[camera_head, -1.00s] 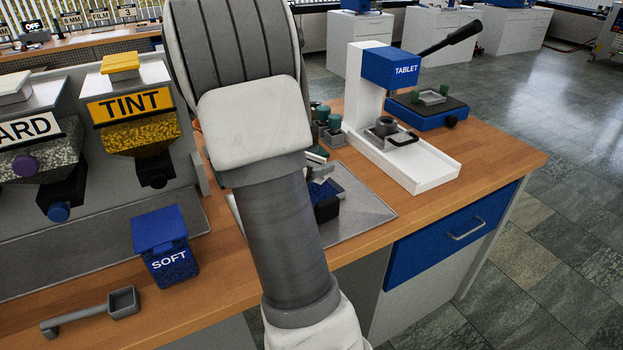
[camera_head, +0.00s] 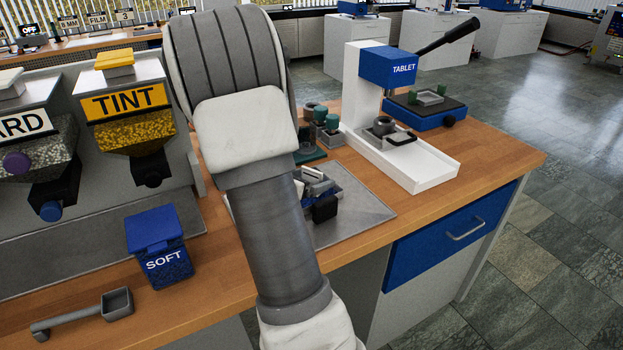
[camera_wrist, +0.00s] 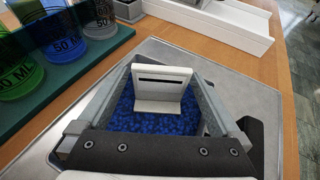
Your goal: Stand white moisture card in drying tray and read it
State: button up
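A white card (camera_wrist: 161,82) with a dark horizontal slit stands upright in the wrist view. Its pale lower part is at the blue beads (camera_wrist: 125,118) inside the grey drying tray. My gripper (camera_wrist: 163,72) is open, with its grey fingers wide apart on the left and right of the card. Whether the fingertips touch the card's edges I cannot tell. No reading shows on the card. In the head view my arm hides part of the tray area, and the gripper (camera_head: 315,185) is low over the metal plate.
The metal plate (camera_head: 365,208) lies on the wooden bench. A teal rack (camera_wrist: 70,85) with labelled cups stands left of the tray in the wrist view. The white TABLET press (camera_head: 420,170) stands behind right. The blue SOFT bin (camera_head: 160,245) and a grey scoop (camera_head: 85,312) are at left front.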

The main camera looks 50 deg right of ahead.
jog(key=shift+r, duration=0.25)
jog(key=p+v, duration=0.2)
jog(key=v, duration=1)
jog(key=shift+f+p, duration=0.1)
jog(key=shift+p, duration=0.2)
jog(key=s+a+r+m+g+y, duration=0.2)
jog(key=s+a+r+m+y, duration=0.25)
jog(key=s+a+m, duration=0.4)
jog(key=s+a+r+m+t+y, duration=0.2)
jog(key=a+r+m+y, duration=0.1)
jog(key=a, duration=0.5)
jog(key=s+a+r+m+t+y, duration=0.2)
jog(key=a+m+y, duration=0.3)
jog(key=a+m, duration=0.3)
jog(key=shift+s+a+r+t+y, duration=0.3)
jog(key=shift+a+r+t+y, duration=0.05)
jog(key=shift+r+t, duration=0.25)
jog(key=shift+m, duration=0.25)
